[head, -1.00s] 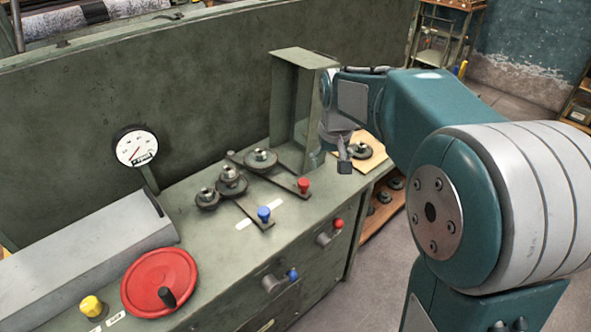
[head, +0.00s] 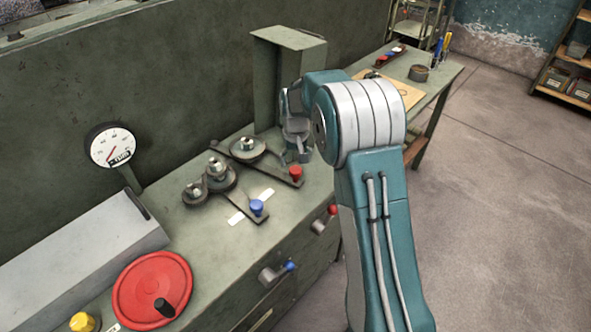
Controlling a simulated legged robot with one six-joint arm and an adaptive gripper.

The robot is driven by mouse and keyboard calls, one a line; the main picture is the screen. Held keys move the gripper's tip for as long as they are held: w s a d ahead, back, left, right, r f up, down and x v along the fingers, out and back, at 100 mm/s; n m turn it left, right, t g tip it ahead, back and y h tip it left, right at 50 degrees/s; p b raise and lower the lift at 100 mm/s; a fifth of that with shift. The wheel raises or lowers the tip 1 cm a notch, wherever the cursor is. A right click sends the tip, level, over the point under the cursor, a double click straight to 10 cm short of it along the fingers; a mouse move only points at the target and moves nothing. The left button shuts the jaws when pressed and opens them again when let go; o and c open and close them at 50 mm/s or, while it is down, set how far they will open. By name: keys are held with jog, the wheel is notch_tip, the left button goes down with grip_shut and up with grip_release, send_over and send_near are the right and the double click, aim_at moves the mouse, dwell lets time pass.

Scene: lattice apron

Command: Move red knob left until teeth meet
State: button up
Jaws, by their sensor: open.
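The red knob (head: 296,172) stands upright on the right end of a flat dark swing arm (head: 270,166) on the green bench top. A wide gear (head: 247,148) sits toward that arm's left end. Two more gears, a middle one (head: 218,174) and a smaller one (head: 194,193), sit to its lower left. The wide and middle gears look very close; I cannot tell whether their teeth touch. My gripper (head: 300,153) is open, pointing down just behind the red knob, apart from it as far as I can see. My arm partly hides it.
A blue knob (head: 257,207) on another swing arm stands left of the red one. A green upright housing (head: 285,75) rises behind my gripper. Red (head: 331,210) and blue (head: 290,266) handles jut from the bench front. A red handwheel (head: 152,290) and dial gauge (head: 112,146) are left.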

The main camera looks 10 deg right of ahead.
aim_at(295, 170)
jog(key=f, duration=0.3)
jog(key=shift+a+f, duration=0.25)
jog(key=shift+f, duration=0.15)
jog(key=shift+d+f, duration=0.2)
jog(key=shift+f, duration=0.05)
jog(key=shift+a, duration=0.15)
grip_shut()
